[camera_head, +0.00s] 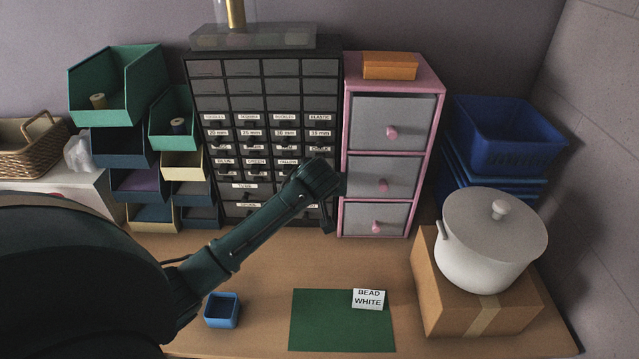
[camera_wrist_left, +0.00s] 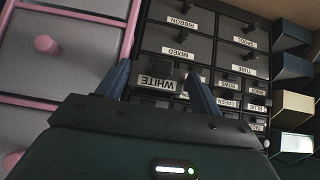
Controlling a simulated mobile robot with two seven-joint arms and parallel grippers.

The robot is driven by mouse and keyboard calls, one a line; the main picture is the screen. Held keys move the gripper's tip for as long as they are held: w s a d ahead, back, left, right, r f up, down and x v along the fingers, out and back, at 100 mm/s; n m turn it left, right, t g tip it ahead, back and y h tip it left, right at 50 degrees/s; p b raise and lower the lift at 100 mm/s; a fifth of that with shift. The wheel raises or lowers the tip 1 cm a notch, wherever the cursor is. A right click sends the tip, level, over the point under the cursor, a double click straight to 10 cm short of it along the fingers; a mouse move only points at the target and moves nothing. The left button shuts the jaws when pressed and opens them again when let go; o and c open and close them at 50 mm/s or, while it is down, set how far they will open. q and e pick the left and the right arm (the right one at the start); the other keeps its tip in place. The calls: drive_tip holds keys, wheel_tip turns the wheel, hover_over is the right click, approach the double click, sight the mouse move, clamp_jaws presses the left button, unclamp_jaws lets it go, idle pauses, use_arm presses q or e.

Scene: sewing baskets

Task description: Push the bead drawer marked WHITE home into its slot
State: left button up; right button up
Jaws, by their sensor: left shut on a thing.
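The bead drawer marked WHITE (camera_wrist_left: 155,84) shows upside down in the left wrist view, between the two fingers of my left gripper (camera_wrist_left: 163,90), which is shut on it. Its front looks nearer than the neighbouring drawer fronts, so it seems to stand out of the black drawer cabinet (camera_head: 262,57); how far I cannot tell. In the head view my left gripper (camera_head: 322,190) is at the cabinet's lower right part and hides this drawer. A card reading BEAD WHITE (camera_head: 368,299) stands on the green mat (camera_head: 325,330). My right gripper is not in view.
A pink-framed cabinet (camera_head: 341,200) stands close beside the black one on the right. A blue box (camera_head: 221,310) sits on the table below my arm. A white pot (camera_head: 490,245) stands on a cardboard box (camera_head: 440,305). Stacked bins (camera_head: 115,85) are at left.

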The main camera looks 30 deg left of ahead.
use_arm(q)
drive_tip(key=s+d, duration=0.3)
drive_tip(key=s, duration=0.2)
drive_tip(key=shift+s+d, duration=0.25)
drive_tip(key=shift+s, duration=0.05)
idle(0.9)
idle(0.4)
drive_tip(key=shift+w+a+b, duration=0.2)
drive_tip(key=shift+w+a, duration=0.85)
drive_tip(key=shift+w, duration=0.6)
drive_tip(key=shift+w+a+b, duration=0.15)
drive_tip(key=shift+w+a, duration=0.85)
drive_tip(key=shift+w, duration=0.7)
drive_tip(key=shift+w+a+b, duration=0.2)
drive_tip(key=shift+w+a, duration=0.85)
drive_tip(key=shift+w, duration=0.6)
idle(0.8)
